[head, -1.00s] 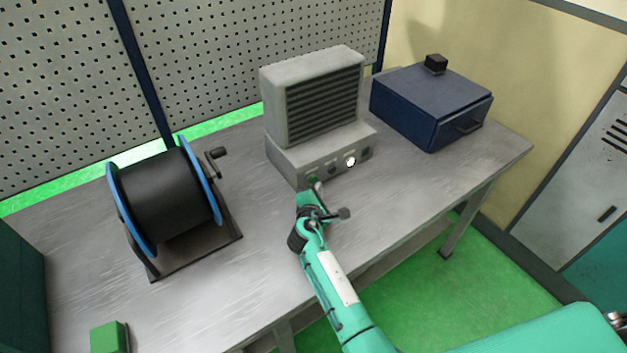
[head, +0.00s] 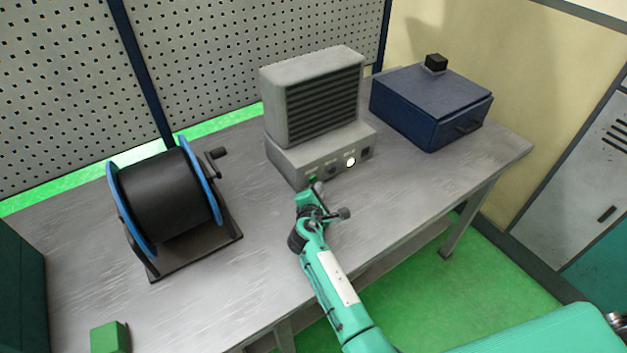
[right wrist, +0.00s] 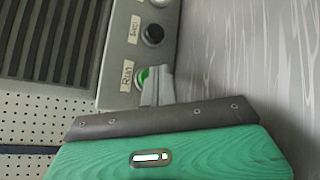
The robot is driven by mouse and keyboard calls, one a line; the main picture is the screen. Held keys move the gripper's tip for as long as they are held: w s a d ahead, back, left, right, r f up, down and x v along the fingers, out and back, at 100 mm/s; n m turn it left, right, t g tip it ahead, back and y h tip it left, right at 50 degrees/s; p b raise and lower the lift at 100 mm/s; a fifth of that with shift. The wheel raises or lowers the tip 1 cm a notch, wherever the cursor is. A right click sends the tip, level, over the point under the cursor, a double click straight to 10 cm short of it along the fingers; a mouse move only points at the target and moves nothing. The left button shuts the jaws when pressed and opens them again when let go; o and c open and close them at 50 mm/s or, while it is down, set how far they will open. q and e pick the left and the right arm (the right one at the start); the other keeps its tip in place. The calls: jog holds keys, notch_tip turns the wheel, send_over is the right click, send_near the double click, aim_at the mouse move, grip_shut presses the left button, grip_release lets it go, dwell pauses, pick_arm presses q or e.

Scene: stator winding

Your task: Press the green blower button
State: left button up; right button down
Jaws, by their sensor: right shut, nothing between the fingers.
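The grey blower (head: 318,110) stands on the metal table, its louvred grille above a low control panel. The green button (head: 312,179) is at the left end of the panel. In the right wrist view the green button (right wrist: 143,76) sits beside a "RUN" label, partly hidden by the fingers. My right gripper (head: 318,187) is shut and empty, its fingertips right at the button; I cannot tell if they touch it. The shut fingers also show in the right wrist view (right wrist: 158,85). A black button (right wrist: 153,34) sits farther along the panel. My left gripper is not in view.
A black spool with blue rims (head: 165,200) stands left of the blower. A dark blue box (head: 430,105) is at the right rear. A green block (head: 108,338) lies at the front left. The table (head: 255,265) is bare in front of the blower.

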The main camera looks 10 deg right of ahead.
jog(key=shift+w, duration=0.1)
jog(key=shift+w+a, duration=0.15)
jog(key=shift+w, duration=0.2)
jog(key=shift+w+a+b, duration=0.15)
jog(key=shift+w+b, duration=0.15)
jog(key=shift+b, duration=0.05)
dwell(0.6)
dwell(0.4)
jog(key=shift+s+d+p, duration=0.25)
jog(key=shift+s+p, duration=0.15)
jog(key=shift+s, duration=0.35)
jog(key=shift+s+d, duration=0.15)
jog(key=shift+s, duration=0.15)
jog(key=shift+s+d+p, duration=0.25)
jog(key=shift+s+p, duration=0.1)
jog(key=shift+s, duration=0.35)
jog(key=shift+s+d+p, duration=0.25)
jog(key=shift+s+p, duration=0.1)
jog(key=shift+s, duration=0.3)
jog(key=shift+s+d+p, duration=0.25)
jog(key=shift+s+p, duration=0.1)
jog(key=shift+s, duration=0.35)
